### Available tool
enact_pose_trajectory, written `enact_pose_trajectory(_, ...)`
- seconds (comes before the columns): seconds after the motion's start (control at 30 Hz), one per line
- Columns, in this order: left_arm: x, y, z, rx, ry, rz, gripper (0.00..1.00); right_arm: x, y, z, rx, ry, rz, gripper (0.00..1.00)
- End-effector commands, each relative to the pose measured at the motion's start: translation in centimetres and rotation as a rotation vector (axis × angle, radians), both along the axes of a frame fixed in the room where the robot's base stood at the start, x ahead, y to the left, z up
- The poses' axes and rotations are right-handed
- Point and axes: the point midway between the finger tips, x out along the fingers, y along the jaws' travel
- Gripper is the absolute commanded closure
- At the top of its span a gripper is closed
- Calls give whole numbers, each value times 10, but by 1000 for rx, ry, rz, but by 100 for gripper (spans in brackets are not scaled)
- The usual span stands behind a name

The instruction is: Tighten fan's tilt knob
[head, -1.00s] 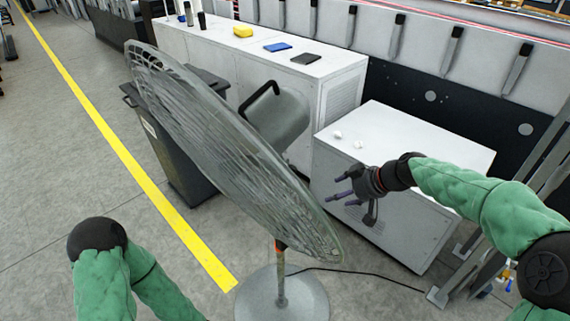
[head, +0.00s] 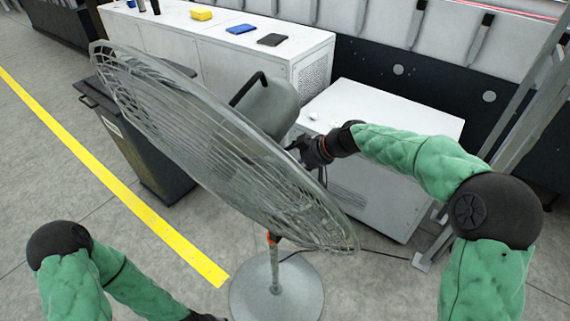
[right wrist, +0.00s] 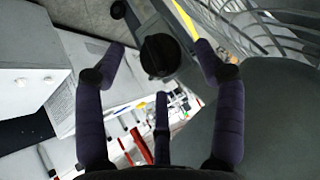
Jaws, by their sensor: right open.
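The pedestal fan stands in the middle of the head view, with its wire cage (head: 235,160) tilted and its grey housing (head: 270,108) behind it. In the right wrist view a round black knob (right wrist: 160,55) lies between the spread fingertips of my right gripper (right wrist: 165,62). The fingers are apart and no contact with the knob shows. The housing also fills the lower right of that view (right wrist: 275,120). In the head view my right gripper (head: 298,150) is behind the cage edge, partly hidden by it. My left arm is at the lower left; its gripper is outside the picture.
A white cabinet (head: 400,115) stands close behind my right forearm, with small white pieces on top. A long white counter (head: 200,35) and a dark bin (head: 150,165) stand behind the fan. The fan's round base (head: 277,295) is on open floor; a cable runs right.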

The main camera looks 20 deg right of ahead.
Motion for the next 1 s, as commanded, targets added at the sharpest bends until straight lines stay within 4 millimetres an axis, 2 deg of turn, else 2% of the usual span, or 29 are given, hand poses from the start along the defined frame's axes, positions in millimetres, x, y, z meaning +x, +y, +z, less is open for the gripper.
enact_pose_trajectory(0.2, 0, 0, 1, 0, 0, 0, 60, 12, 12, -17, 1, 2, 0, 30)
enact_pose_trajectory(0.6, 0, 0, 1, 0, 0, 0, 60, 15, 15, -21, 0, 0, -1, 30)
enact_pose_trajectory(0.8, 0, 0, 1, 0, 0, 0, 60, 15, 15, -21, 0, 0, -1, 87)
enact_pose_trajectory(1.0, 0, 0, 1, 0, 0, 0, 60, 15, 15, -22, 1, 3, -1, 87)
